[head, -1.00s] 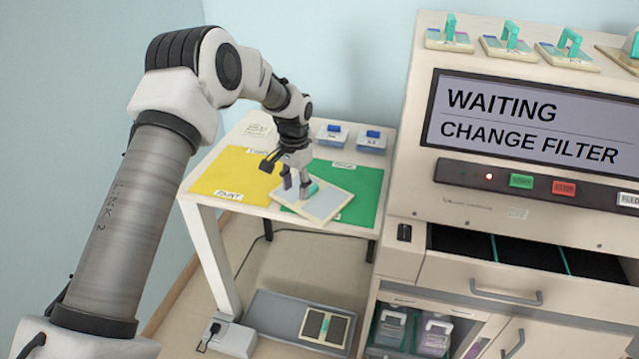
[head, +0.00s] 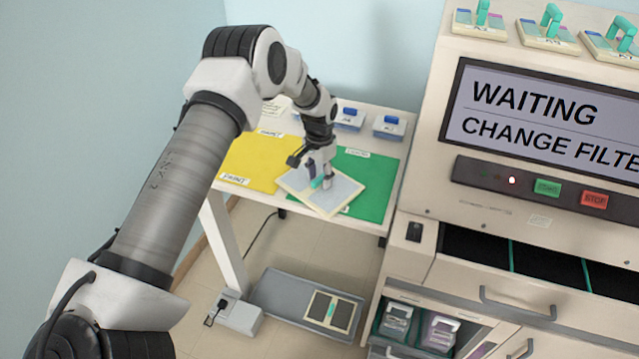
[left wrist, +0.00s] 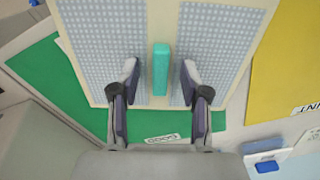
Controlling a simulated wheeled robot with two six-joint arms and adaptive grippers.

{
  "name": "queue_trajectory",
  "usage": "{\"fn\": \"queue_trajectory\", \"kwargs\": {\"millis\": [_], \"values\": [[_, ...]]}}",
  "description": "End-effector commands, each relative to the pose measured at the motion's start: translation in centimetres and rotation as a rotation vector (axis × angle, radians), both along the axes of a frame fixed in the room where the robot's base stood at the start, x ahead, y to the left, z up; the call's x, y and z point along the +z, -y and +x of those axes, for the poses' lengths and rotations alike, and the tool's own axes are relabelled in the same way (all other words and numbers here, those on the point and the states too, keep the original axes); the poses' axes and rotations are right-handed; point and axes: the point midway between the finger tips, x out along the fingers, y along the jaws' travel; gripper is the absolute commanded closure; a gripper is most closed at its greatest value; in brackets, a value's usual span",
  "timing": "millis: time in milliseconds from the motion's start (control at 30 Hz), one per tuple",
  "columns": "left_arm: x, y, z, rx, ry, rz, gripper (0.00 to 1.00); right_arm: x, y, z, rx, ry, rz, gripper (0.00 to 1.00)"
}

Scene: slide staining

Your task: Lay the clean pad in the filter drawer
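The clean pad (head: 343,189), a cream-framed light grey patterned panel with a teal bar handle, lies on the table across the yellow and green mats. In the left wrist view the pad (left wrist: 213,45) fills the upper middle, with its teal handle (left wrist: 161,68) upright in the picture. My left gripper (head: 321,181) is down at the pad. Its fingers (left wrist: 159,85) stand open on either side of the handle, with a gap on both sides. The filter drawer (head: 470,275) in the machine at right is open, its inside dark with teal dividers. My right gripper is out of view.
A grey tray (head: 275,292) on the floor holds a dark pad (head: 332,311) with a teal handle. Blue-topped boxes (head: 389,127) stand at the table's back. The machine's screen (head: 555,115) reads WAITING CHANGE FILTER. An open cabinet with bottles (head: 397,318) lies below the drawer.

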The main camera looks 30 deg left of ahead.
Motion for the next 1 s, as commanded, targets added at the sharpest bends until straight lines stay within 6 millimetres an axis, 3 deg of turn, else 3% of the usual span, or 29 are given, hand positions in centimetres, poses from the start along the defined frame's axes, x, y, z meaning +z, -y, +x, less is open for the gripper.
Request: {"fn": "queue_trajectory", "kwargs": {"millis": [33, 133, 167, 567, 867, 1000], "values": [[0.0, 0.0, 0.0, 0.000, 0.000, 0.000, 0.61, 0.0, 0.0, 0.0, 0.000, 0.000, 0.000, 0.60], [0.0, 0.0, 0.0, 0.000, 0.000, 0.000, 0.97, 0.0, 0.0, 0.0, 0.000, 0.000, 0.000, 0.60], [0.0, 0.0, 0.0, 0.000, 0.000, 0.000, 1.00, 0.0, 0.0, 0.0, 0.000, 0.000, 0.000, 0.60], [0.1, 0.0, 0.0, 0.000, 0.001, 0.000, 1.00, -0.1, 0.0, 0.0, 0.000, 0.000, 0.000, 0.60], [3.1, 0.0, 0.1, 0.000, 0.003, 0.000, 1.00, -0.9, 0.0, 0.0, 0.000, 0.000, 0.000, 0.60], [3.7, 0.7, -2.1, 0.000, -0.002, -0.002, 1.00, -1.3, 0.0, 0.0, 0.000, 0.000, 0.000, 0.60]]}}
